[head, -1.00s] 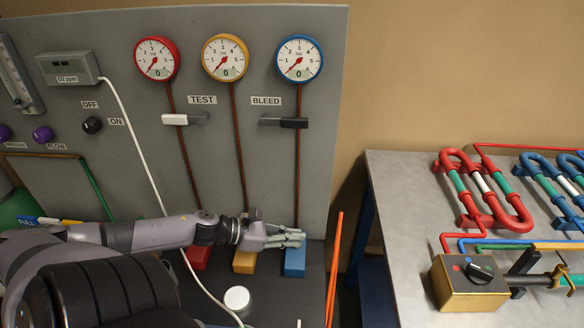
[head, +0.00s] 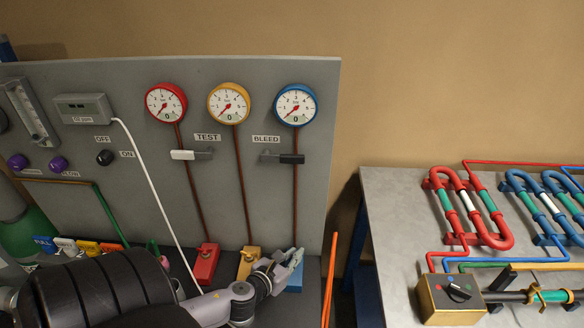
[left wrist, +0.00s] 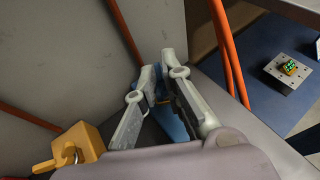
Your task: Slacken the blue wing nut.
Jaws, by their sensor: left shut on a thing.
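The blue block (head: 294,283) stands at the foot of the panel, below the blue-rimmed gauge (head: 295,105). My left gripper (head: 295,258) is at this block, its fingers covering the upper part. In the left wrist view the gripper (left wrist: 160,82) is shut with a bit of blue between its fingertips; the blue wing nut is mostly hidden by the fingers. Blue of the block (left wrist: 170,122) shows between the fingers. My right gripper is in neither view.
A yellow block (head: 249,262) with its own wing nut (left wrist: 52,163) and a red block (head: 206,265) stand to the left. Orange hoses (head: 330,280) rise close on the right. A grey table (head: 385,215) with coils and a brass box (head: 450,300) stands further right.

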